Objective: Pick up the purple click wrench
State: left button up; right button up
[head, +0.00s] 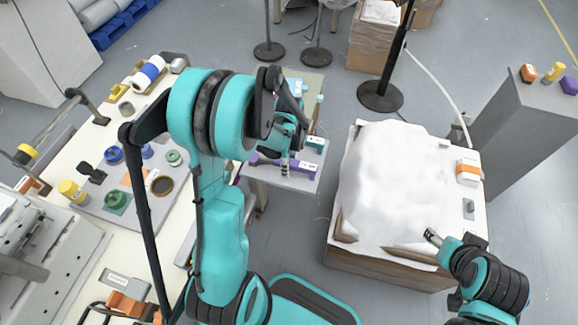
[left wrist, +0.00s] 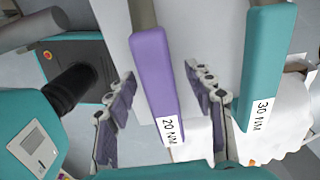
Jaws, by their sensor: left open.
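The purple click wrench (left wrist: 155,80), labelled 20 NM, lies on a light surface in the left wrist view. Its purple handle also shows in the head view (head: 302,169), partly hidden by my left gripper. My left gripper (head: 285,165) is open, pointing down over the wrench. In the left wrist view its two fingers stand on either side of the purple handle, with a gap visible on both sides. My right gripper (head: 433,238) is at the lower right, by the white fabric and away from the wrench; its jaws are too small to read.
A teal wrench (left wrist: 262,70), labelled 30 NM, lies beside the purple one, close to the right finger. White fabric (head: 390,180) covers a table at the right. A cluttered workbench (head: 170,235) stands at the left. A grey pedestal (head: 525,120) stands far right.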

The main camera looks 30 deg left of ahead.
pick_arm(q)
jog(key=shift+r, duration=0.1)
grip_shut()
jog(key=shift+r+p, duration=0.35)
jog(key=shift+r, duration=0.25)
jog(key=r+p, duration=0.1)
jog(key=r, duration=0.1)
jog(key=d+r+p, duration=0.1)
jog(key=shift+r, duration=0.4)
jog(key=d+r+p, duration=0.1)
jog(key=d+r, duration=0.2)
jog(key=d, duration=0.2)
jog(key=w+d+r+p, duration=0.1)
jog(key=d+r, duration=0.2)
jog(key=d, duration=0.2)
jog(key=shift+d+p, duration=0.3)
jog(key=shift+p, duration=0.1)
